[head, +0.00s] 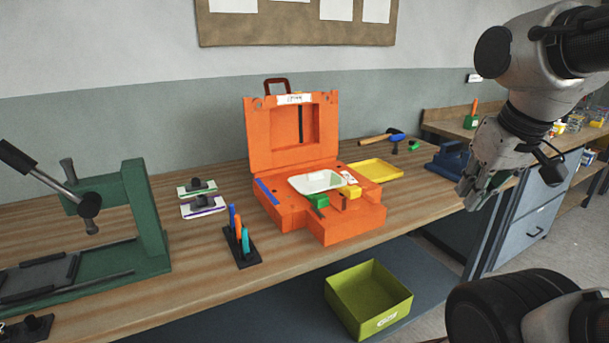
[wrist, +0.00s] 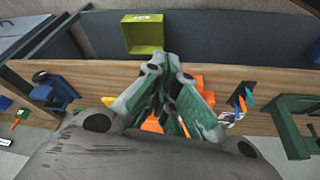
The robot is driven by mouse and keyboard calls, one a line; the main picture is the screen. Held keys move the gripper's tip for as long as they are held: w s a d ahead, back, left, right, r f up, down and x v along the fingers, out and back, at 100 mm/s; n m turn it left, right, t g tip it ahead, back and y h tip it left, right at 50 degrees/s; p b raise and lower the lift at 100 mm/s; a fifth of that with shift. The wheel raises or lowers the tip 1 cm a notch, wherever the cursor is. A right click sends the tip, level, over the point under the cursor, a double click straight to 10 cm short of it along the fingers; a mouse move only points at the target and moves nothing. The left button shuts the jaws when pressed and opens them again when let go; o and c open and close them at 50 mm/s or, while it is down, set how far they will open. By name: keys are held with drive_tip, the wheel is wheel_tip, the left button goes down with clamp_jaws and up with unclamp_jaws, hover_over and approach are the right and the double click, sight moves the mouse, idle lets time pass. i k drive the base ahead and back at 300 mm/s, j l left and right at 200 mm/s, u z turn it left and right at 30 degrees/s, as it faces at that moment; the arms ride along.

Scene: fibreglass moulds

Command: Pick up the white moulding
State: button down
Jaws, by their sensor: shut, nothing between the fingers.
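The white moulding (head: 305,184) is a shallow, rounded dish with a pale rim. It lies on the base of the open orange mould case (head: 292,133), in front of the upright lid. My gripper (head: 473,197) is at the right in the head view, well apart from the moulding and in front of the bench's right part. In the wrist view my gripper (wrist: 161,65) has its fingers together and empty. They hide most of the orange case (wrist: 206,99) there, and I cannot make out the moulding clearly.
Green and yellow blocks sit on the case near the moulding. A yellow tray (head: 376,171) lies right of it, and a blue vise (head: 449,160) stands farther right. A pen holder (head: 241,250) and green press (head: 146,218) stand left. A lime bin (head: 369,298) is below the bench edge.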

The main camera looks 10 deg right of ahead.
sight(311, 183)
drive_tip(key=i+l+u, duration=0.4)
drive_tip(key=i+l, duration=0.15)
drive_tip(key=l, duration=0.2)
drive_tip(key=i+l+u, duration=0.2)
drive_tip(key=l, duration=0.25)
drive_tip(key=i, duration=0.05)
